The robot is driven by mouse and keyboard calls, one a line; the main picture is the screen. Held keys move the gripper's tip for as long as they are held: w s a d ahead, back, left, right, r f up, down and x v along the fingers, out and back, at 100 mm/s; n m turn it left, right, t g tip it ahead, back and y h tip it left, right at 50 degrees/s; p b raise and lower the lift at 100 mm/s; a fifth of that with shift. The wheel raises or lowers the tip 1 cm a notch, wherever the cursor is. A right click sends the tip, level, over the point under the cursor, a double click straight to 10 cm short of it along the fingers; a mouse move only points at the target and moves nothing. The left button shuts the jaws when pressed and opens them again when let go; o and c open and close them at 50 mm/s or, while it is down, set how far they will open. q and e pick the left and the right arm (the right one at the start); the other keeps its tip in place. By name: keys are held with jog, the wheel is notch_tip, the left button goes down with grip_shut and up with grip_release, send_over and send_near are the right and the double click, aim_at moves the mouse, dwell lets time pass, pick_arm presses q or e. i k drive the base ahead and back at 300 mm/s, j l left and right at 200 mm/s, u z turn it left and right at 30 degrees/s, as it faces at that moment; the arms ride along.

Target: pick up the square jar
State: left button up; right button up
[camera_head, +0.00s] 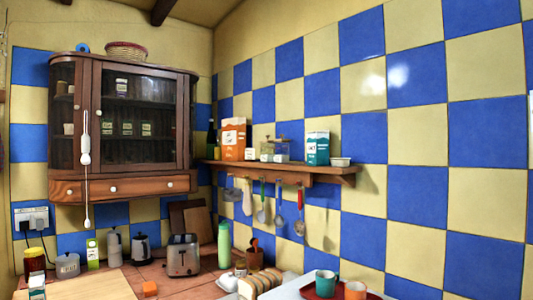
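Neither of my grippers is in view.
The wooden shelf (330,174) also holds an orange carton (234,138), a teal carton (317,147) and a small bowl (340,162). Utensils hang below. The counter holds a toaster (183,256), a green bottle (224,244) and a red tray (318,293) with cups.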

aim_at(266, 148)
jog(key=i+j, duration=0.95)
jog(key=j, duration=0.3)
jog(key=i+j, duration=0.5)
jog(key=j+u, duration=0.05)
jog(key=j, duration=0.05)
